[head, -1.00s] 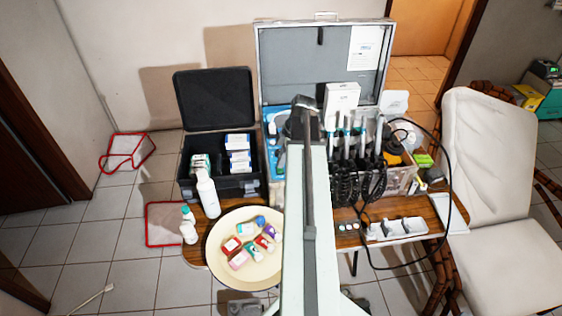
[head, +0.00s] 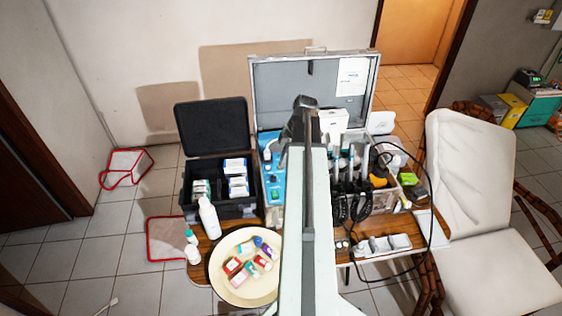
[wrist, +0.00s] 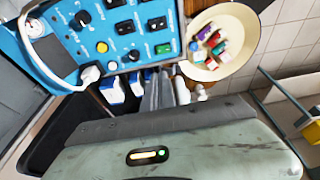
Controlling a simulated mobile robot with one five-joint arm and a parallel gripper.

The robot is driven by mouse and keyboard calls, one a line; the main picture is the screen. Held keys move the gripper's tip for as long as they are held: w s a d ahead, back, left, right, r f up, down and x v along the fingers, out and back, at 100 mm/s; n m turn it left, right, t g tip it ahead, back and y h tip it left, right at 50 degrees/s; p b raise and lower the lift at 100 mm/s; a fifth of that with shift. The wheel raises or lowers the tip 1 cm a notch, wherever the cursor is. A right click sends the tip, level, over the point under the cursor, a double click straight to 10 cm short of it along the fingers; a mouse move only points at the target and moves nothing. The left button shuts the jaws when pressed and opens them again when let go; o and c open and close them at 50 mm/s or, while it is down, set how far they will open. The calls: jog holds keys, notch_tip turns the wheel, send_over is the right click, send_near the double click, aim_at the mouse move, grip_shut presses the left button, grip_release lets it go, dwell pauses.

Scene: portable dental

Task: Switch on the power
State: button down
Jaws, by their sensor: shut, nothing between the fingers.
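The portable dental unit is an open silver case with a blue control panel (head: 271,181) at its left side, partly hidden by my arm. In the wrist view the blue panel (wrist: 92,30) fills the top left, with black knobs, several dark switches, a yellow button and a green switch (wrist: 163,48) near its lower edge. Whether any switch is on cannot be told. My gripper (head: 305,103) is raised in front of the case, right of the panel. In the wrist view its grey fingers (wrist: 161,78) are shut and empty, apart from the panel as far as I can see.
A black case (head: 220,209) with white boxes stands left of the unit. A white bottle (head: 209,217) and a cream round tray (head: 236,292) are in front. Hoses and handpieces (head: 352,185), a power strip (head: 384,245) and a looping black cable lie right. A white chair (head: 480,190) stands further right.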

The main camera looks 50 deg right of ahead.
aim_at(275, 196)
jog(key=shift+s+a, duration=0.5)
jog(key=shift+s, duration=0.1)
jog(key=shift+f, duration=0.1)
jog(key=b+x, duration=0.4)
jog(key=s+b+x, duration=0.1)
jog(key=b+x, duration=0.8)
jog(key=shift+s+d+f, duration=0.1)
jog(key=shift+s+f, duration=0.05)
jog(key=shift+f, duration=0.35)
jog(key=shift+f+b, duration=0.15)
jog(key=shift+b, duration=0.25)
